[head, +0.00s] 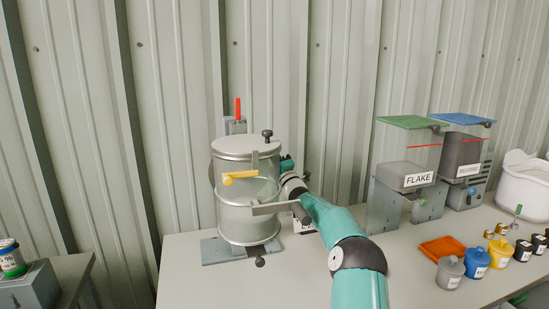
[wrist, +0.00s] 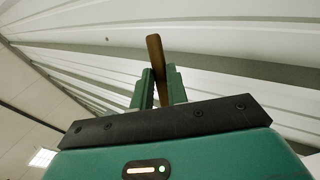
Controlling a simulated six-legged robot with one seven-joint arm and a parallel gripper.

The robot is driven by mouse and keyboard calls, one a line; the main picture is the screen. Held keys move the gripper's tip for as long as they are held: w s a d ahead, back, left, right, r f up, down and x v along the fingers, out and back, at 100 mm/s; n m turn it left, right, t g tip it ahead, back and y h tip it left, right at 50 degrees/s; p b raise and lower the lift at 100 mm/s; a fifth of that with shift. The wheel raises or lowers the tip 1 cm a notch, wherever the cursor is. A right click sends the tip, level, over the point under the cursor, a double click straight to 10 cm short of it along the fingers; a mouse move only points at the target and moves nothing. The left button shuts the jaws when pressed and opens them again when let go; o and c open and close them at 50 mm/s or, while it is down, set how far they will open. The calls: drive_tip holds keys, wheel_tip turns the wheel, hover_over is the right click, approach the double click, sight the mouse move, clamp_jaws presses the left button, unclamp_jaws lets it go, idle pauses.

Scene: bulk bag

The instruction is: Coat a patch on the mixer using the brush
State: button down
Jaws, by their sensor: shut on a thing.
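The mixer (head: 247,215) is a pale metal and clear cylinder with a lid, a yellow handle on its front and a flat grey base. It stands at the left end of the table. My arm reaches to its right side, and my gripper (head: 287,163) is mostly hidden behind the mixer and my wrist. In the wrist view, my gripper (wrist: 160,88) is shut on the brown handle of the brush (wrist: 155,52). The handle sticks up past the fingers. The bristles are not visible, and I cannot tell whether the brush touches the mixer.
A red lever (head: 238,108) rises behind the mixer. The FLAKE hopper (head: 405,190) and a darker hopper (head: 466,165) stand to the right. An orange tray (head: 443,248), several small jars and a white tub (head: 523,190) are further right. A corrugated wall (head: 340,100) stands close behind.

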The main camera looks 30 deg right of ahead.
drive_tip(key=shift+s+a+r, duration=0.65)
drive_tip(key=shift+s+r, duration=0.05)
drive_tip(key=shift+s, duration=1.25)
drive_tip(key=w, duration=0.2)
drive_tip(key=w+d+r, duration=0.1)
drive_tip(key=w, duration=0.1)
drive_tip(key=shift+r, duration=0.1)
drive_tip(key=shift+d, duration=0.15)
drive_tip(key=shift+s+d, duration=0.25)
drive_tip(key=shift+d, duration=0.7)
drive_tip(key=shift+s+d, duration=0.3)
drive_tip(key=shift+d, duration=0.6)
drive_tip(key=shift+s+d, duration=0.25)
drive_tip(key=shift+d, duration=0.7)
drive_tip(key=d, duration=0.3)
drive_tip(key=shift+s, duration=0.35)
